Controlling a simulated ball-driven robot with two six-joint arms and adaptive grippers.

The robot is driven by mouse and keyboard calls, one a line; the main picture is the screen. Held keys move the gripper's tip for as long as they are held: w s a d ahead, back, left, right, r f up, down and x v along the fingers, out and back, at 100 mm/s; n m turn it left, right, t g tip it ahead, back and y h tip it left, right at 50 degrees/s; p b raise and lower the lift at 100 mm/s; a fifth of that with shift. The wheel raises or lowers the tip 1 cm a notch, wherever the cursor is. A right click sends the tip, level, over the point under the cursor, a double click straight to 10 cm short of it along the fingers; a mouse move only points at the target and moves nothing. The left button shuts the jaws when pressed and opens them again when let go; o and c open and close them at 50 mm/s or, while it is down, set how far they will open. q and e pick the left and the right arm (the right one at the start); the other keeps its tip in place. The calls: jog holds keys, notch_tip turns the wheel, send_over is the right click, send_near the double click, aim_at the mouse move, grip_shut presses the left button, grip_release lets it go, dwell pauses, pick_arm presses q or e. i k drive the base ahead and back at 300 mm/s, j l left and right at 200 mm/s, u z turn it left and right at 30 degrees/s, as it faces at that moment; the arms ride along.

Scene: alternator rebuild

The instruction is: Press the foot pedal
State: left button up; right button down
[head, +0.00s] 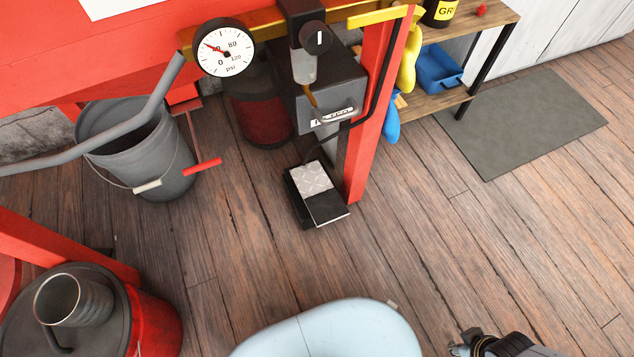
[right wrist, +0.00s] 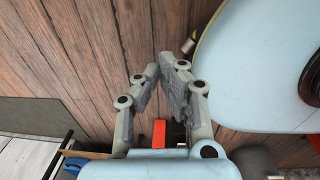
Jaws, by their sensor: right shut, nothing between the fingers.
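The foot pedal (head: 314,178) sits on the wood floor at the foot of a red post, near the middle of the head view. It has a silver tread-plate top and a black base. My right gripper (head: 461,346) shows at the bottom edge of the head view, right of and nearer than the pedal, well apart from it. In the right wrist view my right gripper (right wrist: 167,65) is shut and empty, its fingertips close together over bare planks. I cannot make out the pedal in that view. My left gripper is not in view.
The red press post (head: 372,110) rises beside the pedal. A grey bucket (head: 180,180) and a grey pipe handle (head: 120,135) are at left. A red drum (head: 160,325) stands lower left. A shelf (head: 430,100) and grey mat (head: 525,120) are at right. Floor right of the pedal is clear.

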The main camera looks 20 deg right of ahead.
aim_at(325, 205)
jog(key=l+u, duration=0.1)
jog(key=l, duration=1.85)
